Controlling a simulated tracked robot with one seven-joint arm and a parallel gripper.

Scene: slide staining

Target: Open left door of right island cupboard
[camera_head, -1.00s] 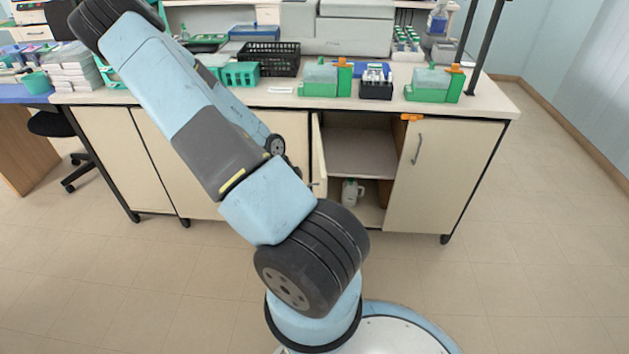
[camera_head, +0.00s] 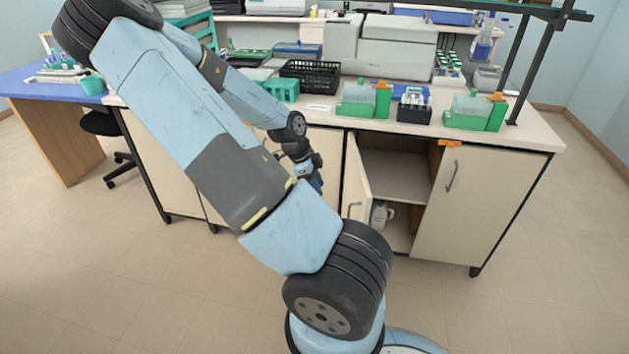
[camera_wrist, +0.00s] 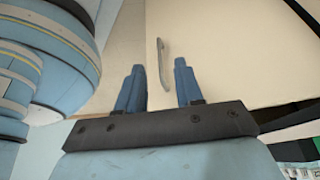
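The right island cupboard (camera_head: 400,168) has its left door (camera_head: 354,182) standing partly open, swung outward. The door's metal handle (camera_head: 354,210) sits low on it in the head view. The right door (camera_head: 485,200) is shut, with an orange piece at its top left corner. My gripper (camera_head: 316,184) is left of the open door, apart from it. In the wrist view my gripper (camera_wrist: 157,85) is open and empty. A bar handle (camera_wrist: 164,63) on a pale panel (camera_wrist: 220,55) shows beyond and between the fingertips, apart from them.
A white jug (camera_head: 382,214) stands inside the cupboard behind the door. The countertop (camera_head: 330,112) above carries green racks, a black basket (camera_head: 310,75) and machines. The floor (camera_head: 150,290) in front is clear. A blue desk (camera_head: 45,82) stands at left.

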